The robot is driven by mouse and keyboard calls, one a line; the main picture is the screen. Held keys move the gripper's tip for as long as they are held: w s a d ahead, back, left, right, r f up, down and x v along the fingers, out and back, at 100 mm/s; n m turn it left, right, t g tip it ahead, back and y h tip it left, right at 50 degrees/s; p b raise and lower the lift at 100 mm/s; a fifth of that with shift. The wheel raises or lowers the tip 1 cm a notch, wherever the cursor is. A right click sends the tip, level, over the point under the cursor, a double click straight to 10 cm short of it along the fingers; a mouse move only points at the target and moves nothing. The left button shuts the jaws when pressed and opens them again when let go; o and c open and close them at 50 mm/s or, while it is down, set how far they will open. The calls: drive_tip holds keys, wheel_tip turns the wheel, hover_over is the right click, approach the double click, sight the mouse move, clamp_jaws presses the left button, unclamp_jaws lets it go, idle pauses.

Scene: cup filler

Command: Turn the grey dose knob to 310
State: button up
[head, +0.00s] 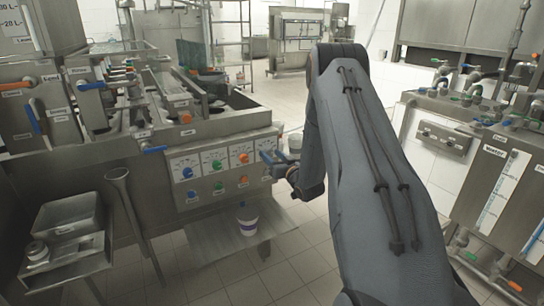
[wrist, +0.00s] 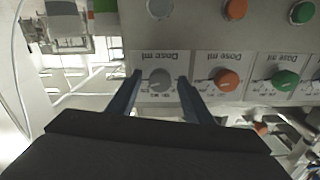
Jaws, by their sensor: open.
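The grey dose knob (wrist: 159,79) sits on a white "Dose ml" dial card in the wrist view, which shows the panel upside down. My gripper (wrist: 159,77) is open, with one finger on each side of the knob and a gap to it on both sides. I cannot tell whether the fingertips reach as deep as the knob. The dial figures are too small to read. In the head view my gripper (head: 272,157) is at the right end of the dosing panel (head: 208,205) and hides the grey knob.
An orange dose knob (wrist: 227,80) and a green one (wrist: 285,79) are beside the grey knob. A grey button (wrist: 159,9) is on the same panel. A white cup (head: 247,220) stands on the shelf below. The floor to the right of the panel is clear.

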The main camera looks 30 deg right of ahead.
drive_tip(key=c, duration=1.1)
drive_tip(key=shift+o, duration=0.2)
